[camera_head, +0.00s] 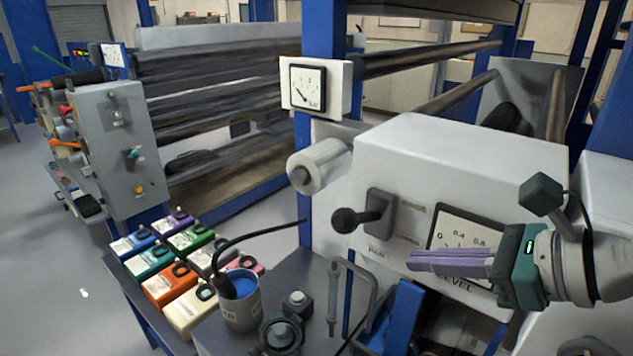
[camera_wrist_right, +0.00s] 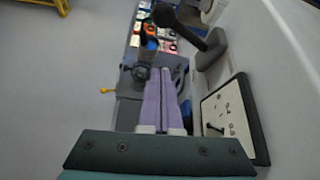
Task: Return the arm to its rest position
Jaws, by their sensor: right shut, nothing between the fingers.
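My right gripper (camera_head: 411,261) comes in from the right in the head view, with long purple fingers and a teal body. The fingers are together and empty, and they pass in front of the square level gauge (camera_head: 470,229) on the white machine. In the right wrist view, the purple fingers (camera_wrist_right: 165,75) lie side by side, with the gauge (camera_wrist_right: 232,120) to their right. A black-knobbed lever (camera_head: 352,218) on the machine is left of the fingertips and apart from them in the picture. My left gripper is not in view.
The white machine housing (camera_head: 440,150) fills the right side. Below it, a grey table (camera_head: 300,275) holds a cup of blue liquid (camera_head: 240,300). Several coloured boxes (camera_head: 170,285) stand left of the cup. A grey control box (camera_head: 115,150) and rollers are behind. Open floor (camera_head: 50,280) lies left.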

